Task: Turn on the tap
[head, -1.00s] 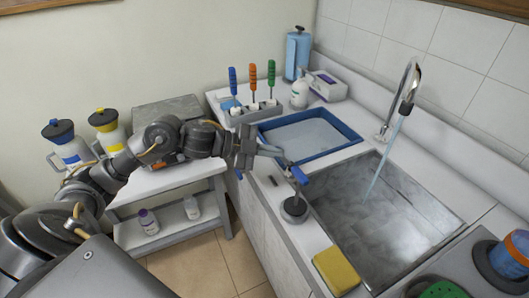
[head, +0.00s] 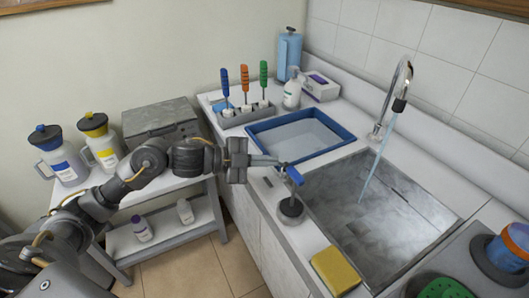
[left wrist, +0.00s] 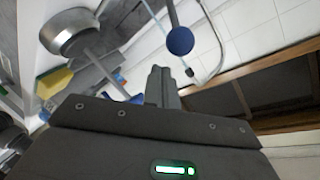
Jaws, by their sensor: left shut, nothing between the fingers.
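A lever with a blue handle (head: 294,175) rises from a round metal base (head: 290,208) on the counter left of the sink. My left gripper (head: 277,162) is shut and empty, its fingertips close beside the blue handle; I cannot tell if they touch. In the left wrist view its closed fingers (left wrist: 162,85) show near a rod ending in a blue ball (left wrist: 180,40). My right gripper is not in view.
A blue-rimmed tray (head: 257,137) sits behind the lever, and a yellow sponge (head: 334,270) lies in front. A rack (head: 243,116) holds colored-handled tools. A side table (head: 185,187) with jugs stands under my left arm. A blue-and-orange container (head: 510,250) is at far right.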

